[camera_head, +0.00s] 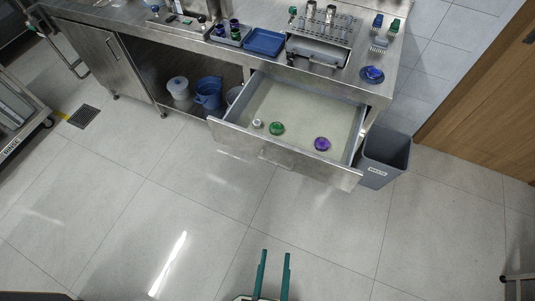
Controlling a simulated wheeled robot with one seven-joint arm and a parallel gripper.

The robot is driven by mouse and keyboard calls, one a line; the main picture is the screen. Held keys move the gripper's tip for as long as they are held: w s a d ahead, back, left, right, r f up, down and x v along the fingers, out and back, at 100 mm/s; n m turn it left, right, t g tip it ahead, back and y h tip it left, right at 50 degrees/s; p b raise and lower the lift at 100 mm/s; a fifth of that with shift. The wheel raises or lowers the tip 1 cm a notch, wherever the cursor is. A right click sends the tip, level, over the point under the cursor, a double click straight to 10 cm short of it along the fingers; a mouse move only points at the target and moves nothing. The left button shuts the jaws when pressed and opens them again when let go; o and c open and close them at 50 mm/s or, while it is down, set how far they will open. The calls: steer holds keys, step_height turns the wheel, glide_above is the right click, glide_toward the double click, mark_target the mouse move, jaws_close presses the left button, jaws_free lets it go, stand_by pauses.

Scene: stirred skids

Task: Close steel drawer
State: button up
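The steel drawer (240,138) is pulled far out from under the right part of the steel counter. Its front panel with a bar handle (275,158) faces the floor area before me. Inside lie a green round item (277,128), a purple round item (322,143) and a small white item (257,124). My gripper (274,257) shows at the bottom middle, its two teal fingers apart and empty. In the picture it is well below the drawer front, with floor showing between them.
A grey waste bin (384,160) stands right of the drawer, close to it. The counter (200,45) holds a blue tray (265,42), a rack (325,25) and small bottles. Blue and white buckets (208,92) stand on the open shelf. The floor before the drawer is clear.

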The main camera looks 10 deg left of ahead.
steer(key=shift+w+a+f+m+t+y, duration=0.2)
steer(key=shift+w+a+m+t, duration=0.1)
steer(key=shift+w+m, duration=0.25)
steer(key=shift+w+a+f+m+t+y, duration=0.15)
steer(key=shift+w+a+m+t, duration=0.1)
steer(key=shift+w+m, duration=0.3)
jaws_close()
steer(key=n+h, duration=0.5)
steer(key=n, duration=3)
glide_toward(248, 145)
steer(key=shift+t, duration=0.45)
steer(key=x, duration=0.6)
steer(key=shift+w+d+f, duration=0.1)
steer(key=shift+w+f, duration=0.1)
steer(key=shift+f, duration=0.05)
